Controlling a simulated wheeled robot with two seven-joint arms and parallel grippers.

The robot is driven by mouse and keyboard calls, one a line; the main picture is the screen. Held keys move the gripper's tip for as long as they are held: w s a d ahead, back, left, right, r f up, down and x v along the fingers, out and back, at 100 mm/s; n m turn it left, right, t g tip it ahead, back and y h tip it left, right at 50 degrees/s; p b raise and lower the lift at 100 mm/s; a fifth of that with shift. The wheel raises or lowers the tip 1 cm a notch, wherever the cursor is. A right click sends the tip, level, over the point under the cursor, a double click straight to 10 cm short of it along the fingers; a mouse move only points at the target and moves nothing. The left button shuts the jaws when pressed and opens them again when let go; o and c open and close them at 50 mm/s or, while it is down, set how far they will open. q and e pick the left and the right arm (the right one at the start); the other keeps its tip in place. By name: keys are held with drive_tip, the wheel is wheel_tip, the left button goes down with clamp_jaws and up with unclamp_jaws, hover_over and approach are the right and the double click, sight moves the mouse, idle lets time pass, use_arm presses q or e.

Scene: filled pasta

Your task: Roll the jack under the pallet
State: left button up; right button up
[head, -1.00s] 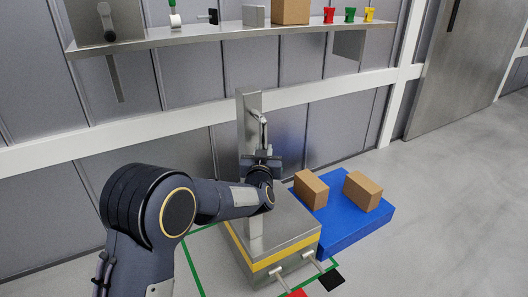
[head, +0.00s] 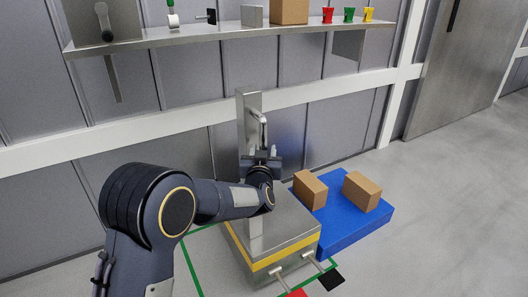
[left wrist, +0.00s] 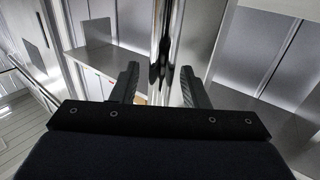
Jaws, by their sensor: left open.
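The jack (head: 285,243) is a grey metal block with a yellow band, standing on the floor with a tall upright plate (head: 243,115) and a metal handle (head: 259,128). The blue pallet (head: 345,226) lies just right of the jack and carries two brown boxes. My left gripper (head: 262,157) is at the lower part of the handle. In the left wrist view, its two fingers (left wrist: 160,88) are apart, with a shiny upright bar (left wrist: 160,40) between them; contact cannot be told. My right gripper is not in view.
A red pedal (head: 296,294) and a black pedal (head: 331,279) stick out at the jack's front. Green lines (head: 190,262) mark the floor around it. A wall shelf (head: 225,37) with small items hangs above. The floor at right is clear.

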use_arm(q)
drive_tip(key=s+p, duration=0.1)
drive_tip(key=s, duration=0.6)
drive_tip(key=shift+s, duration=0.3)
drive_tip(key=s+a+r+n+g+h, duration=0.15)
drive_tip(key=s+a+g+h, duration=0.3)
drive_tip(key=s+a, duration=0.6)
drive_tip(key=s+a+f+g, duration=0.1)
drive_tip(key=s+f+g, duration=0.15)
drive_tip(key=s, duration=0.65)
drive_tip(key=s+a+f+g, duration=0.2)
drive_tip(key=s+g, duration=0.1)
drive_tip(key=s, duration=0.7)
drive_tip(key=s+a+f+g, duration=0.1)
drive_tip(key=s+f+g, duration=0.1)
drive_tip(key=s, duration=0.7)
wheel_tip(320, 180, up, 28)
drive_tip(key=p, duration=2.8)
drive_tip(key=shift+s+d+r+y, duration=0.15)
drive_tip(key=shift+r+y, duration=0.05)
drive_tip(key=shift+y, duration=0.15)
